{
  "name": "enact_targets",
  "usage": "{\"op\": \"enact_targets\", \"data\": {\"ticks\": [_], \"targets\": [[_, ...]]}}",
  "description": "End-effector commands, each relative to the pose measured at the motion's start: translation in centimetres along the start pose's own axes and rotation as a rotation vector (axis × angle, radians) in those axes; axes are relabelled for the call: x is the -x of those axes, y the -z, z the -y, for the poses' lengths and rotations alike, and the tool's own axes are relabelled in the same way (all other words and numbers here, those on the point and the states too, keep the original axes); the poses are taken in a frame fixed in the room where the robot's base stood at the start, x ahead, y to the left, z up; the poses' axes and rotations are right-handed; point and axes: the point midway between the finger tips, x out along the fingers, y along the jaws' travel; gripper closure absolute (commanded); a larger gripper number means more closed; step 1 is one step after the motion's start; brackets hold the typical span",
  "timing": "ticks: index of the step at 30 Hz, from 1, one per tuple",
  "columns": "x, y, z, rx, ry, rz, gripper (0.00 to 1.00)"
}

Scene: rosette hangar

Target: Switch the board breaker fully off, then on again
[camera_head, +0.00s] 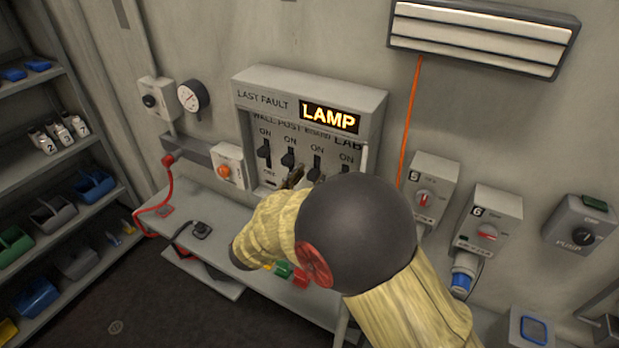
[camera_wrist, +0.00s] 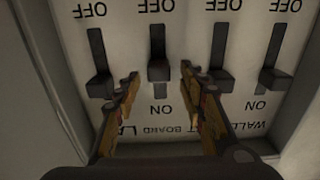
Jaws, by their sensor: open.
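The breaker box (camera_head: 372,105) hangs on the wall in the head view, with a row of dark levers marked WALL, POST, BOARD and LAB. In the wrist view the panel is upside down. The board breaker lever (camera_wrist: 160,70) stands between my open fingers, with no clear contact. Its knob sits a little nearer OFF than its neighbours' knobs, which are by ON. My gripper (camera_wrist: 158,78) points at the panel; its tip also shows in the head view (camera_head: 293,178), partly hidden by my arm. A lit display (camera_head: 329,117) reads LAMP beside LAST FAULT.
The LAB lever (camera_wrist: 98,86) and POST lever (camera_wrist: 220,76) flank my fingers closely; the WALL lever (camera_wrist: 272,78) is further right. The box's side wall (camera_wrist: 38,60) is at the left. A shelf below holds coloured pieces (camera_head: 283,269). Switch boxes (camera_head: 434,178) line the wall at right.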

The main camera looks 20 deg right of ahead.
Motion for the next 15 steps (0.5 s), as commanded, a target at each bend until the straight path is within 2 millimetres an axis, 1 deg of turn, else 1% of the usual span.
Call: {"op": "enact_targets", "data": {"ticks": [3, 10, 15], "targets": [[-0.49, -0.02, -0.06, 0.000, -0.001, 0.001, 0.59], [-0.51, -0.02, -0.02, 0.000, 0.000, 0.001, 0.59], [-0.49, -0.02, -0.02, 0.000, 0.000, 0.001, 0.69]]}}
